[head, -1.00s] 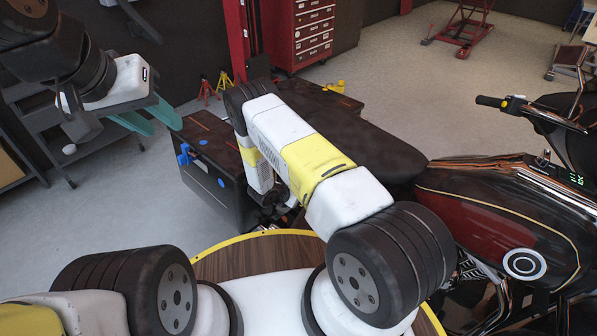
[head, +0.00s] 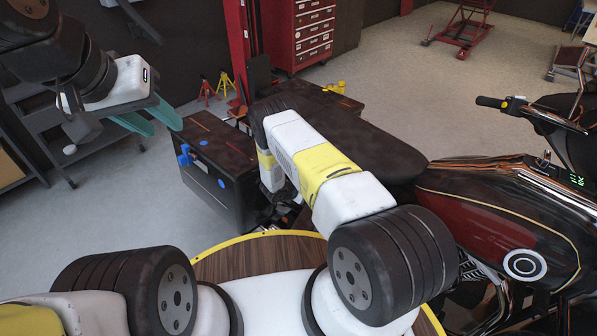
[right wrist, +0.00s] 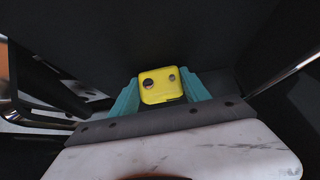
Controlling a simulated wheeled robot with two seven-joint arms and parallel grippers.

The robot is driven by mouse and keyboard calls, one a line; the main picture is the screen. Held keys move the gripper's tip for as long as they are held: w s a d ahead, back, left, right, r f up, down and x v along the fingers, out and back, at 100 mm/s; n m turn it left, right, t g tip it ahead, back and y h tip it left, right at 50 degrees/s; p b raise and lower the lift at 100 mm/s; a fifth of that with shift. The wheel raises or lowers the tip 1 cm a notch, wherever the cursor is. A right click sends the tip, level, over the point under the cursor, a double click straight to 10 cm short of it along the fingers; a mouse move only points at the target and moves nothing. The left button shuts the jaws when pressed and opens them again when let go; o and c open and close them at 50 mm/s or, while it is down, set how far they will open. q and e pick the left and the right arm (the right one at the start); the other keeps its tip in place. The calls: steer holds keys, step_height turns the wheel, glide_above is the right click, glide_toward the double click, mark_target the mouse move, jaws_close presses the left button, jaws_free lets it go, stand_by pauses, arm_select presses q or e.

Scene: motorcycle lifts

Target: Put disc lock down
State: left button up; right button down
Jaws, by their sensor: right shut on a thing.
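The disc lock (right wrist: 163,86) is a small yellow block with two dark round marks on its face. In the right wrist view it sits between the teal fingers of my right gripper (right wrist: 161,88), which is shut on it. A broad dark surface lies beyond it; I cannot tell whether the lock touches it. In the head view my right forearm hides the right gripper and the lock. My left gripper (head: 146,118) is open and empty at the upper left, its teal fingers apart, well away from the motorcycle.
The motorcycle (head: 500,225) stands at right, its dark seat (head: 385,150) beyond my right arm. A black case (head: 215,180) with blue fittings sits left of that arm. A small yellow item (head: 335,87) is at the back. A red drawer cabinet (head: 300,35) stands behind.

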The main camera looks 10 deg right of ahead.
steer(key=shift+f, duration=0.25)
steer(key=shift+f, duration=0.25)
steer(key=c, duration=0.5)
jaws_free()
